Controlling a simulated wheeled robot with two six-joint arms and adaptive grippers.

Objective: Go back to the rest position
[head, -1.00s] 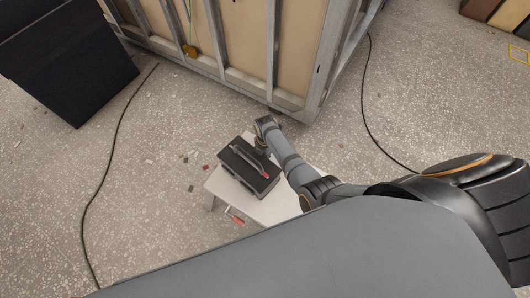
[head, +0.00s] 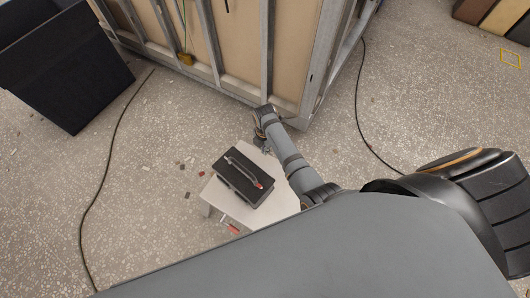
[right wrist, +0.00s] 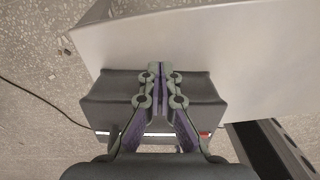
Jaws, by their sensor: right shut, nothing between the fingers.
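My right gripper (head: 264,146) is near the far right corner of a small white table (head: 277,200), beside a black toolbox (head: 236,180) with a grey handle and a red part at its end. In the right wrist view the gripper (right wrist: 159,68) is shut and empty, its fingers in front of the dark toolbox (right wrist: 100,112) and the pale tabletop (right wrist: 240,60). In the head view the gripper is small, and it appears apart from the toolbox. My left gripper is not in view.
A framed pod wall (head: 215,40) stands behind the table. A black bin (head: 75,75) is at the upper left. Cables (head: 110,165) lie on the speckled floor at both sides. Small scraps are scattered left of the table. A red-handled item (head: 231,228) is at the table's front.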

